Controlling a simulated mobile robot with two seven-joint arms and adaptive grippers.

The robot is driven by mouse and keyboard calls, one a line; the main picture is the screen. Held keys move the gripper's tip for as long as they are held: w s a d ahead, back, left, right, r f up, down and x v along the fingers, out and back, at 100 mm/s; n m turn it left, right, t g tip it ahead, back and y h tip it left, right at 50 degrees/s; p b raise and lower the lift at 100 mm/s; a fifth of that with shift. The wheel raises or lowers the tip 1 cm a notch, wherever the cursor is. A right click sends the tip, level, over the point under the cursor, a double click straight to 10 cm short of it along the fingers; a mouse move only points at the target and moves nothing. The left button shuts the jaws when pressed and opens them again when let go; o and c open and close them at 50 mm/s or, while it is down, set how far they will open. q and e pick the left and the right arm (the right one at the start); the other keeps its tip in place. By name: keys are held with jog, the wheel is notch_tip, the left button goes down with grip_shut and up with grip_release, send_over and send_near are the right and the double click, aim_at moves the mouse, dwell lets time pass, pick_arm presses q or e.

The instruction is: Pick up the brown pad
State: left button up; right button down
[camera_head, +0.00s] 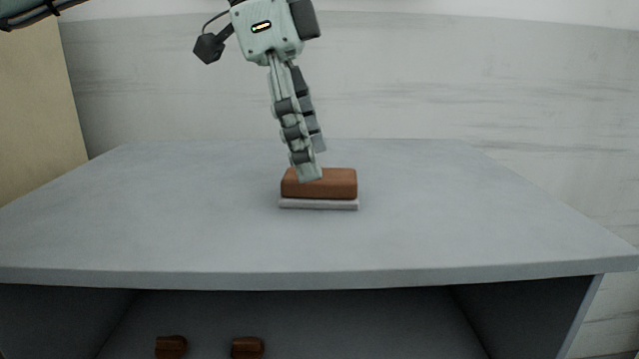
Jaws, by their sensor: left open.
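The brown pad (335,186) is a rounded block lying flat on a thin, light grey-white slab (318,204) on the table. My left gripper (313,166) comes down from above, its fingers pointing down and slightly right. The fingertips overlap the upper left of the pad in the head view, and hide a little of it. The fingers are open, one partly behind the other from this angle. I cannot tell whether they touch the pad. My right gripper is not in view.
The grey table (180,220) is otherwise bare around the pad, with wide free room on both sides. Below its front edge is an open space with two small dark brown objects (171,347) (247,347). A pale wall stands behind, and a beige panel (35,110) at left.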

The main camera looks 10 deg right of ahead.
pick_arm(q)
jog(key=shift+x, duration=1.45)
jog(key=shift+w, duration=0.1)
jog(key=shift+c, duration=0.6)
jog(key=c, duration=1.2)
